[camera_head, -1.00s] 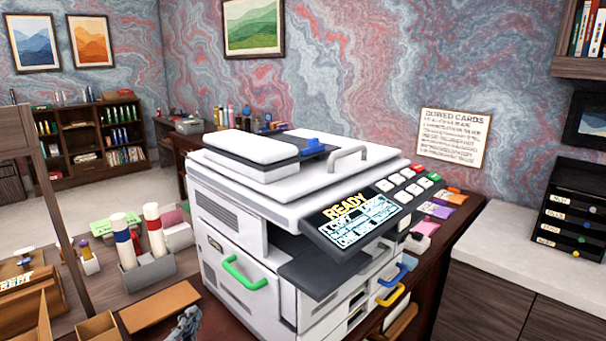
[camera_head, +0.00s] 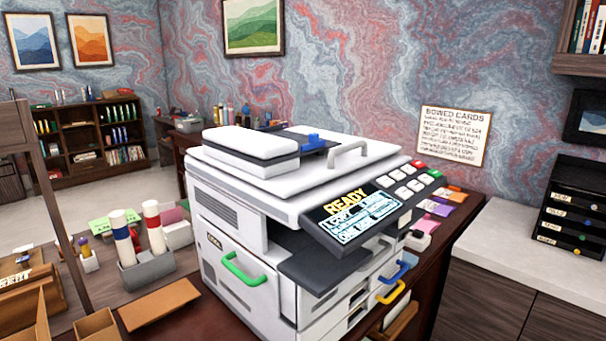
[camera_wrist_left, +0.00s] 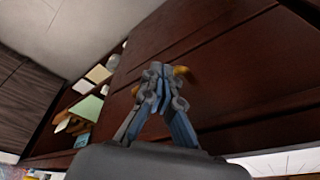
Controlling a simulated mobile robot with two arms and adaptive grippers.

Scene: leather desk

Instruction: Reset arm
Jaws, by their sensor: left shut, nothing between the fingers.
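My left gripper (camera_wrist_left: 162,88) shows in the left wrist view with its fingers together and nothing held between them. Behind it is a dark reddish-brown wooden surface. A small orange-yellow piece (camera_wrist_left: 181,70) shows just beyond the fingertips; I cannot tell what it is. In the head view neither gripper is visible. A white copier (camera_head: 290,215) stands on the desk, with its screen (camera_head: 360,213) reading READY.
A grey holder (camera_head: 148,270) with two capped tubes stands left of the copier, near open wooden boxes (camera_head: 97,328) and a brown board (camera_head: 158,305). A black drawer unit (camera_head: 572,208) sits on the white counter (camera_head: 515,243) at right. The copier fills the middle.

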